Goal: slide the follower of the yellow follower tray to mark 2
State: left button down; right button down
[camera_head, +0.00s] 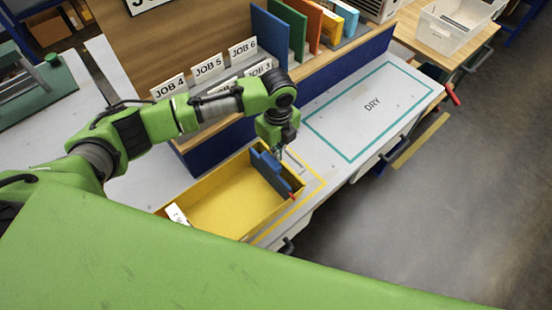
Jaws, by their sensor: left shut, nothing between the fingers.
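The yellow follower tray (211,208) is an open yellow box at the front of the pale bench. Its follower (270,172) is a blue upright plate across the tray, near its right end. A small red pointer (292,196) shows at the tray's front right rim. My left gripper (283,154) is over the right end of the tray, just behind the follower's top; its fingers are small here and shut with nothing between them. I cannot tell whether they touch the follower. The tray's mark numbers are not readable. My right gripper is not in view.
A taped rectangle marked DRY (372,104) is bare bench on the right. Job cards (208,68) and upright coloured boards (270,35) stand behind the tray. A white label (177,213) is at the tray's left end. A white bin (452,27) stands at the back right.

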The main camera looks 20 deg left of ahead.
aim_at(271, 172)
pick_arm(q)
jog(key=shift+s+a+f, duration=0.15)
jog(key=shift+s+a, duration=0.2)
jog(key=shift+s, duration=0.15)
jog(key=shift+s+p, duration=0.1)
jog(key=shift+p, duration=0.2)
jog(key=s+a+p, duration=0.2)
jog(key=s+p, duration=0.1)
jog(key=shift+s+a+f, duration=0.1)
jog(key=shift+s, duration=0.1)
dwell(0.4)
jog(key=shift+s+a+p, duration=0.1)
jog(key=shift+s+p, duration=0.1)
jog(key=shift+p, duration=0.1)
jog(key=shift+w, duration=0.2)
dwell(0.4)
